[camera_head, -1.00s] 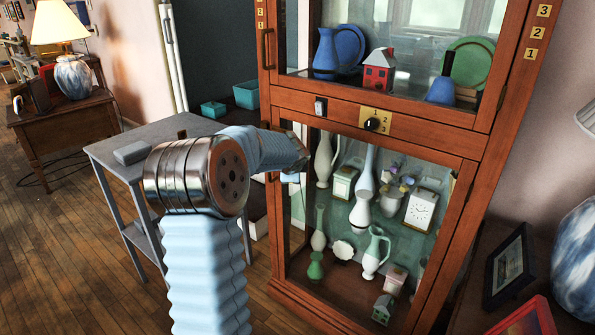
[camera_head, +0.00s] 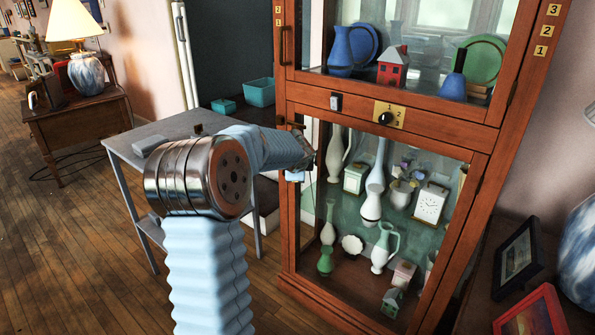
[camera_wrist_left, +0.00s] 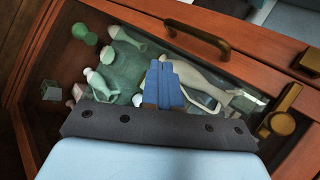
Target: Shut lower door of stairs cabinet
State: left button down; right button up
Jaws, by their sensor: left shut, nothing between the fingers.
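The stairs cabinet (camera_head: 455,122) is wooden with glass doors. Its lower door (camera_head: 290,225) stands in or close to its frame; I cannot tell whether a small gap is left. Vases, a clock and small houses show through its glass. My left gripper (camera_head: 297,173) is at the door's left stile, near its upper corner. In the left wrist view, the blue fingers (camera_wrist_left: 165,65) are together and empty in front of the glass, below the brass door handle (camera_wrist_left: 200,38). Whether they touch the door is unclear. My right gripper is out of view.
A grey side table (camera_head: 180,128) stands left of the cabinet, behind my arm. The upper door (camera_head: 400,93) looks shut. Wooden floor (camera_head: 75,255) is open at the left.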

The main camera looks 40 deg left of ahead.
pick_arm(q)
jog(key=s+r, duration=0.6)
jog(key=s, duration=0.1)
jog(key=w+d+f+n+g+h, duration=0.1)
jog(key=w+d+f+h, duration=0.25)
jog(key=d+f, duration=0.9)
jog(key=w+d+f+n+g+h, duration=0.15)
jog(key=d+f+h, duration=0.25)
jog(key=d+f, duration=0.8)
jog(key=s+d+f+n+g+h, duration=0.1)
jog(key=s+d+f+n, duration=0.1)
jog(key=s+d+f, duration=0.35)
jog(key=s+d+f+n+g+h, duration=0.1)
jog(key=s+d+f+n+h, duration=0.15)
jog(key=d+f, duration=0.6)
jog(key=s+d+f+n+g, duration=0.1)
jog(key=s+d+f+n, duration=0.3)
jog(key=s, duration=0.8)
jog(key=d+f, duration=0.2)
jog(key=d, duration=0.1)
jog(key=shift+s+d+g, duration=0.3)
jog(key=shift+d+g, duration=0.05)
